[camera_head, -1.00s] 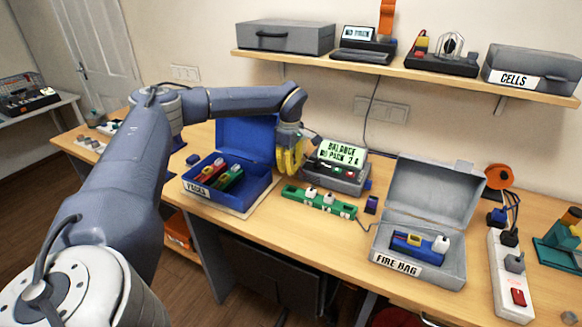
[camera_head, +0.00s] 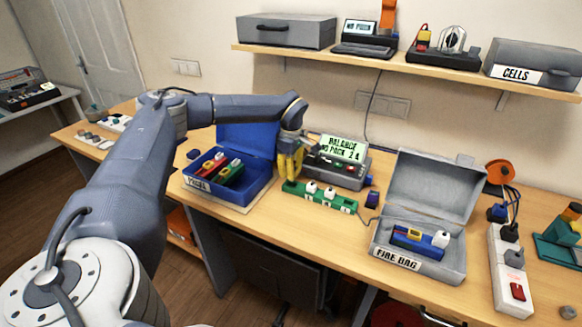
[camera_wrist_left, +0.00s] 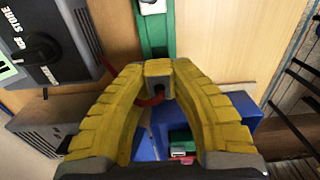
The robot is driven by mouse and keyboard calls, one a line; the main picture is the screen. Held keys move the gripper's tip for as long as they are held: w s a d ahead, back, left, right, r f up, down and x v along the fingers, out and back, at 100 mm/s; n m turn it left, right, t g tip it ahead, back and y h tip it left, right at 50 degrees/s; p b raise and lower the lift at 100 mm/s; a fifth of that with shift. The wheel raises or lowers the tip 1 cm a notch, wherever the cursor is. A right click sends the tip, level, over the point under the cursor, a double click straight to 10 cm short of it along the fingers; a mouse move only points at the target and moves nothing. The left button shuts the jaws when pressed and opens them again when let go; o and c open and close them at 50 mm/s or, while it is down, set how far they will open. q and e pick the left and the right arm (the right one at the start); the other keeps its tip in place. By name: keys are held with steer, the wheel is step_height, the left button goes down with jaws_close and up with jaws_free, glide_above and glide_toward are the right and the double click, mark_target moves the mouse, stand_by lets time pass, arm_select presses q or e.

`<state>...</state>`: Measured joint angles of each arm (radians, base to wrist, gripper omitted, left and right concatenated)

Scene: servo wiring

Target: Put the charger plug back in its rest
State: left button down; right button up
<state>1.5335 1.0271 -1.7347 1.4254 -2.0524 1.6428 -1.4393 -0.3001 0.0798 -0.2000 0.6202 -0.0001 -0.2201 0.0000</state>
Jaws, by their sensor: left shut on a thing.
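My left gripper (camera_head: 290,178) is low beside the left front of the grey charger (camera_head: 346,177), near the left end of the green strip (camera_head: 335,206). In the left wrist view its yellow fingers (camera_wrist_left: 158,78) come together at their tips. A red lead (camera_wrist_left: 150,101) runs from behind the tips, and the charger plug itself is hidden by them. The charger's screen reads "BALANCE NO PACK 2 A". A small dark blue block (camera_head: 372,200) stands right of the strip; I cannot tell whether it is the rest. My right gripper is not in view.
The open blue box (camera_head: 262,182) with coloured packs is just left of the gripper. An open grey fire bag box (camera_head: 440,268) and a white power strip (camera_head: 507,272) stand to the right. The shelf (camera_head: 420,70) hangs above.

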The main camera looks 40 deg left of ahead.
arm_select(q)
steer(key=shift+f, duration=0.55)
steer(key=shift+f, duration=1.4)
stand_by(1.5)
steer(key=c, duration=1.1)
jaws_free()
step_height(320, 180, up, 12)
